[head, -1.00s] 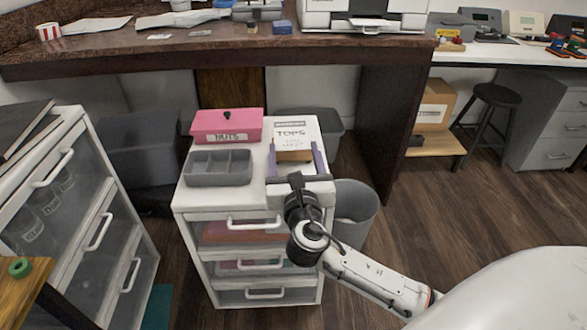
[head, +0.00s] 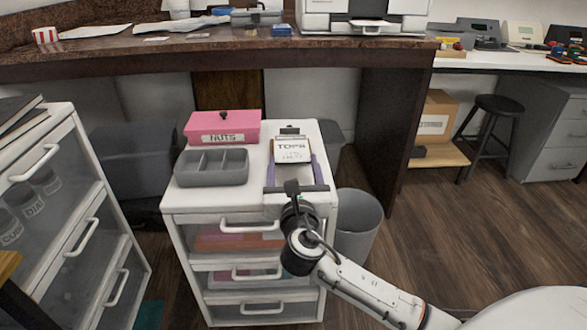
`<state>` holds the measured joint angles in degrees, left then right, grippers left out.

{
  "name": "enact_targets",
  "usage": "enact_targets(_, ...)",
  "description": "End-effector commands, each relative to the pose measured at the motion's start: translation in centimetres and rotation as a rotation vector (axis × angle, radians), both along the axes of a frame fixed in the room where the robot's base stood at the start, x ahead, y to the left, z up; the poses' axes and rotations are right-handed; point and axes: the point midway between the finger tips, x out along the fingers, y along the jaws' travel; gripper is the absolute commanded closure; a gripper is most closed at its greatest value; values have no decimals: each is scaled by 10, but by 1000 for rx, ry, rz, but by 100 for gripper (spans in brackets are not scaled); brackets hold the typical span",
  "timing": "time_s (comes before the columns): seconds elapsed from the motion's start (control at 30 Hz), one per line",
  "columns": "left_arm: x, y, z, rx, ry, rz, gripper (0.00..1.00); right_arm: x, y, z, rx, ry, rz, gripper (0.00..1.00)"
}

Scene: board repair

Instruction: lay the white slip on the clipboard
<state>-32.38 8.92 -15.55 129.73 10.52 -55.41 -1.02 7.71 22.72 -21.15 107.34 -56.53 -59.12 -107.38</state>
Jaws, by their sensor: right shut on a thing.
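The white slip (head: 293,152), with dark handwriting on it, shows above the small white drawer unit's top, between the purple fingers of my right gripper (head: 292,165). The fingers are far apart, one along each side of it, and the gripper is shut on it. The clipboard shows mostly as a thin brown edge around the slip, with a dark clip (head: 290,129) beyond its far end. The slip covers most of the board; I cannot tell whether it touches it. My left gripper is not in view.
A pink box labelled NUTS (head: 222,126) and a grey divided bin (head: 212,168) stand left of the clipboard on the drawer unit (head: 190,200). A grey wastebasket (head: 357,225) stands to its right. The dark workbench (head: 200,55) runs behind.

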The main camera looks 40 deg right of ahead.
Motion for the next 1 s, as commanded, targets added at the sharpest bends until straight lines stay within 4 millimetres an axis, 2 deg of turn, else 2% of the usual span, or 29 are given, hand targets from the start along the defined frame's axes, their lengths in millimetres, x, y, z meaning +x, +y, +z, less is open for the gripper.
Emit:
enact_targets(0.03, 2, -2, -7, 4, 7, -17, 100, 1, -1, -9, 0, -1, -1, 55)
enact_targets(0.4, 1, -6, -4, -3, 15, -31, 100, 14, -9, -24, -2, -1, -1, 55)
enact_targets(0.9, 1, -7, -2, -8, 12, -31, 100, 18, -11, -29, -1, -1, 0, 55)
enact_targets(0.93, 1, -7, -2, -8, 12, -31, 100, 18, -11, -29, -1, -1, 0, 30)
enact_targets(1.0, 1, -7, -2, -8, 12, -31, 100, 18, -11, -29, -1, -1, 0, 18)
